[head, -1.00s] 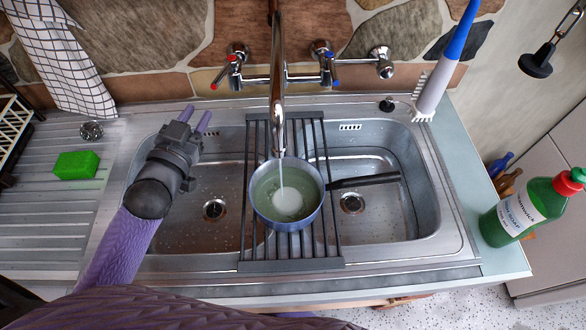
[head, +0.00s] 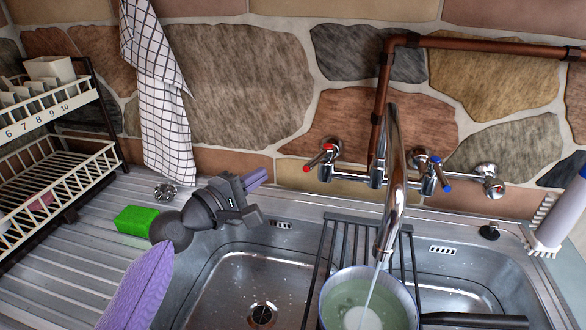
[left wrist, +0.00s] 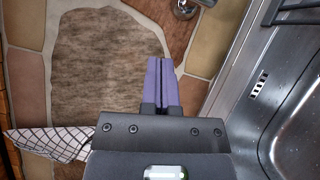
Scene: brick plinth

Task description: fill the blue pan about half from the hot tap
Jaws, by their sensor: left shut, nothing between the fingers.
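The blue pan (head: 345,277) stands on the dark rack across the sink, under the spout (head: 389,230). A thin stream of water (head: 370,287) runs from the spout into it. Greenish water lies in the pan; its exact depth is hard to tell. The hot tap (head: 320,158), with a red-tipped lever, is on the wall left of the spout. My left gripper (head: 258,178) is shut and empty above the sink's back left edge, left of the hot tap and apart from it. Its closed purple fingers (left wrist: 162,82) also show in the left wrist view. My right gripper is out of view.
The blue-marked tap (head: 437,172) is right of the spout. The pan handle (head: 475,320) points right. A green sponge (head: 136,220) lies on the drainer, a dish rack (head: 60,175) stands far left, and a checked towel (head: 165,110) hangs on the wall. A brush (head: 560,215) stands right.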

